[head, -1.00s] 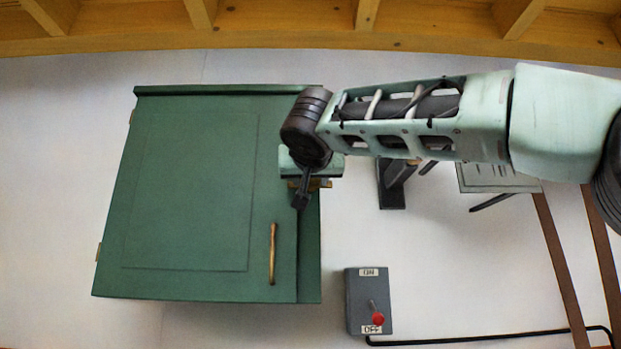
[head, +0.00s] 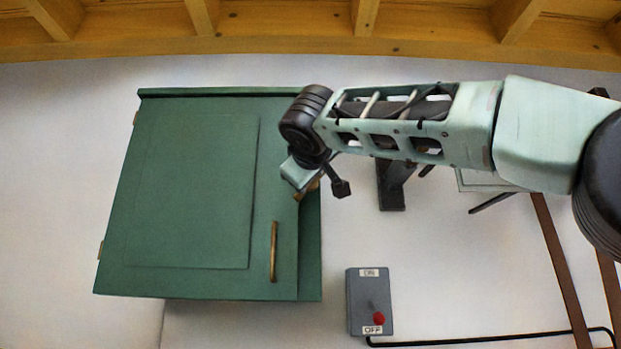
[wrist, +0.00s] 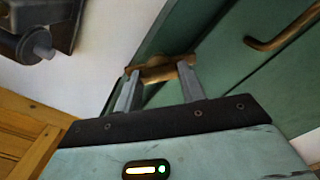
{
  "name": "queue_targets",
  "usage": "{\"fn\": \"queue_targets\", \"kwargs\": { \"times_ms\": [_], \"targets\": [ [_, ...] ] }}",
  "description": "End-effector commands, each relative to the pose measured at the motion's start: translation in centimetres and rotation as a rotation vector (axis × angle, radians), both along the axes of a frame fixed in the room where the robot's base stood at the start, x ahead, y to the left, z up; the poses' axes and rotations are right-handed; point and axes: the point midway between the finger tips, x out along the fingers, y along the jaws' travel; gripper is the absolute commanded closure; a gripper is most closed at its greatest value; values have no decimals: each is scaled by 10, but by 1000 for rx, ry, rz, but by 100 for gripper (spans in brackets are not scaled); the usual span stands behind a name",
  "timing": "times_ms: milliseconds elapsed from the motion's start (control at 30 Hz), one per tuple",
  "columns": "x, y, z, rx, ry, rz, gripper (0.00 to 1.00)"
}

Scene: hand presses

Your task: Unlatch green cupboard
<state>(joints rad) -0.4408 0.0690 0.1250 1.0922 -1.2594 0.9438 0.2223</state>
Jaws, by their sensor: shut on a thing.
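The green cupboard (head: 190,190) hangs on the white wall, with its door flush in its frame. A brass latch (head: 312,186) sits near the upper right edge of the door, partly hidden by my gripper in the head view. It shows more clearly in the wrist view (wrist: 158,70), lying between my fingers. My gripper (wrist: 158,82) is shut on this latch, one finger at each side. In the head view my gripper (head: 300,188) is tilted, and the latch slants with it. A long brass handle (head: 274,252) stands upright lower on the door.
A grey switch box (head: 357,301) with a red knob is on the wall right of the cupboard's lower corner. A dark bracket (head: 391,185) stands out behind my arm. Yellow wooden beams (head: 300,35) run above. Bare wall lies left of the cupboard.

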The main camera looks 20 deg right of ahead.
Motion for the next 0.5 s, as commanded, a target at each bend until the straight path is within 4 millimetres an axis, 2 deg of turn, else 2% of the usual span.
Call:
{"fn": "queue_targets", "kwargs": {
  "times_ms": [500],
  "targets": [
    [0,1,1,-450,144,2,83]
  ]
}}
